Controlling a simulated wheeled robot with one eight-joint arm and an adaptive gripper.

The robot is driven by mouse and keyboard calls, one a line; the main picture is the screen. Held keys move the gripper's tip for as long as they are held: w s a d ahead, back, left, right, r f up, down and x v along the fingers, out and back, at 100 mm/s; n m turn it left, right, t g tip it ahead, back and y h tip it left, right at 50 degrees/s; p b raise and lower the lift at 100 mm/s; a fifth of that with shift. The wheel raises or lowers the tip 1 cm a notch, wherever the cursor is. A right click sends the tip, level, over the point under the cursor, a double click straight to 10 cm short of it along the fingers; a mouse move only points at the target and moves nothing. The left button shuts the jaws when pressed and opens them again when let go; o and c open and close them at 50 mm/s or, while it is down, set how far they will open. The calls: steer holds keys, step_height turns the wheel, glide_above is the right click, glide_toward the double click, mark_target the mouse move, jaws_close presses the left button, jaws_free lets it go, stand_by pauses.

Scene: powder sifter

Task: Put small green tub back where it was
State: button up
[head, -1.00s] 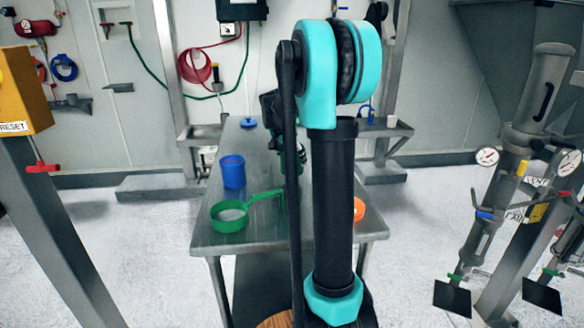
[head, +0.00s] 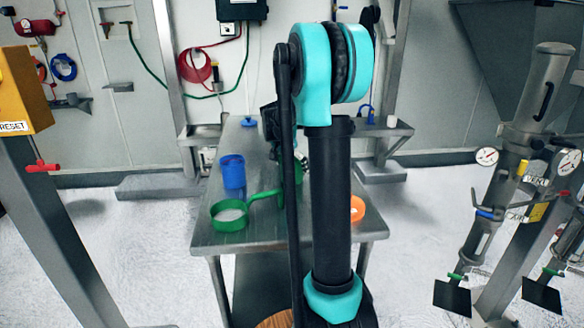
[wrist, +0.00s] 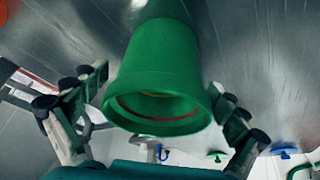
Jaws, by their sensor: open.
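The small green tub (wrist: 165,75) fills the middle of the wrist view, its round rim towards the bottom of that picture and its inside partly showing. It appears to stand on the metal table. My gripper (wrist: 163,88) is open, with one finger on each side of the tub; I cannot tell whether either finger touches it. In the head view my arm hides most of the gripper and the tub; only a bit of green shows beside the arm.
On the metal table (head: 240,238) are a green round pan with a handle (head: 229,217), a blue tub (head: 232,172) and an orange round item (head: 357,209), partly behind my arm. A blue lid-like item (head: 248,122) lies at the far end. Metal posts stand at both sides.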

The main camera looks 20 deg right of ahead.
steer(key=v, duration=1.2)
steer(key=shift+r, duration=0.2)
steer(key=shift+w, duration=0.1)
